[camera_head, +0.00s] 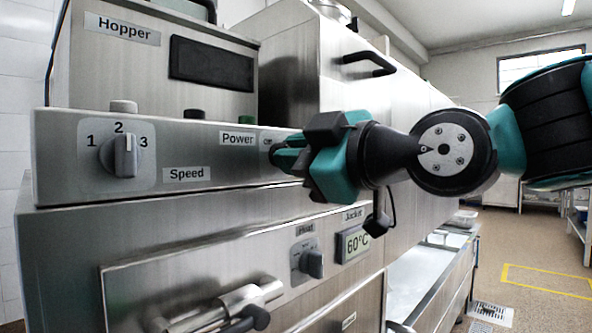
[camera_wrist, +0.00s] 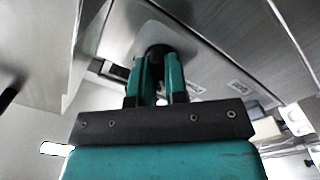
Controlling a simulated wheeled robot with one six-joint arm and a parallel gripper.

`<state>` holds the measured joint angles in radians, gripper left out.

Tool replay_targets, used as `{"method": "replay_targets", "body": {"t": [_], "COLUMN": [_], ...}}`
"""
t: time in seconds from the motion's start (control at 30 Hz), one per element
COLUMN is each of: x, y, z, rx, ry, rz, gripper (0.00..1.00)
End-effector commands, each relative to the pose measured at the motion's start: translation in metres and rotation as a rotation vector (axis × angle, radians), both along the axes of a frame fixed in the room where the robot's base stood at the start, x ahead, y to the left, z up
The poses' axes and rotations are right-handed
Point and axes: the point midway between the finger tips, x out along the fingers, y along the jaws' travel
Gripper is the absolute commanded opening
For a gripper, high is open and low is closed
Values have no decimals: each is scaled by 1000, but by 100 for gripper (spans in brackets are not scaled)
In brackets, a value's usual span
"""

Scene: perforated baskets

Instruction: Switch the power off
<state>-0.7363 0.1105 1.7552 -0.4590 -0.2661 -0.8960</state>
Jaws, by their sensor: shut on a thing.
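Part of an "Off" mark shows just above the fingers. In the wrist view a dark round knob (camera_wrist: 157,52) sits between the two teal fingertips of my gripper (camera_wrist: 155,75), which are shut on it. Which way the switch points is hidden.
The speed dial (camera_head: 122,156) is at the left of the same panel. Below are the hold knob (camera_head: 311,263), a "60°C" jacket display (camera_head: 354,243) and a steel handle (camera_head: 225,308). A black handle (camera_head: 369,63) juts out above. The floor (camera_head: 510,250) at the right is open.

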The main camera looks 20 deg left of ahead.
Motion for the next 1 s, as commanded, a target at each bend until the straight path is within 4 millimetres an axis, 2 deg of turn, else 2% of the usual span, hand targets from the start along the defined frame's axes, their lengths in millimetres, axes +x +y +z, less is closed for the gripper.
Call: {"method": "replay_targets", "body": {"t": [0.57,0.6,0.7,1.0], "x": [0,0,0,0], "y": [0,0,0,0], "z": [0,0,0,0], "rx": [-14,-14,-14,-13], "ry": [-33,-33,-33,-31], "rz": [0,0,0,0], "gripper": [0,16,39,39]}}
